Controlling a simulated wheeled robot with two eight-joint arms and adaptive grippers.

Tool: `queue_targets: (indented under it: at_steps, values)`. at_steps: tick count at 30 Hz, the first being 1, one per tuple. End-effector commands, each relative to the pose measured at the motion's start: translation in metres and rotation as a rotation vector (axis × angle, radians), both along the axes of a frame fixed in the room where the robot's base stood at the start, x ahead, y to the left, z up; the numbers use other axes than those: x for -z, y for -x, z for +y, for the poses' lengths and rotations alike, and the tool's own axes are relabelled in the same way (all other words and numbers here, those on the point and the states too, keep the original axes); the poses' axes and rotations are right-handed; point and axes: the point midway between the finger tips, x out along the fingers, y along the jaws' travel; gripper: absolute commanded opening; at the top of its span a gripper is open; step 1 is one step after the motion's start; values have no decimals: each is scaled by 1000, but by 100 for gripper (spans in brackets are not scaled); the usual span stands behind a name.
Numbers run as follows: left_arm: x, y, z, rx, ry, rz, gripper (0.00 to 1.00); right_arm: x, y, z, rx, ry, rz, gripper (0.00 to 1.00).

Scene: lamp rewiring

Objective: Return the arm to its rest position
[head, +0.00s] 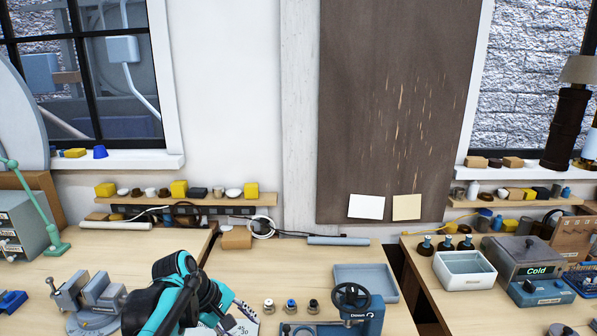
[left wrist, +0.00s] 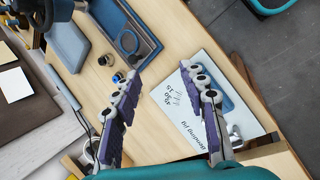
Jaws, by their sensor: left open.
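My left arm (head: 182,290), teal and black, rises from the bottom edge of the head view, left of centre, in front of the middle bench. The sheet's edge shows beside the arm in the head view (head: 245,327). My right arm and gripper are not in view.
Several small fittings (head: 291,305) stand right of the arm, near a blue press (head: 365,316) and grey tray (head: 392,271). A vise (head: 93,292) stands on the left. A white bin (head: 464,284) and grey box (head: 517,247) are on the right bench. Wood behind the arm is mostly clear.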

Motion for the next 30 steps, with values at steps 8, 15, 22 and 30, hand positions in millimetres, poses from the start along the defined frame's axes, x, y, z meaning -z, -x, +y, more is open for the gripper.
queue_targets:
  at_steps: [8, 15, 22, 30]
  values:
    - [11, 97, 19, 361, -367, -304, 43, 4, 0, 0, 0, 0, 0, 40]
    - [38, 152, 39, 653, -660, -482, 43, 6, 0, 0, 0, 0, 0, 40]
    - [49, 167, 46, 767, -774, -538, 43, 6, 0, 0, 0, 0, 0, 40]
    - [49, 167, 46, 771, -777, -541, 43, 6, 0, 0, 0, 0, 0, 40]
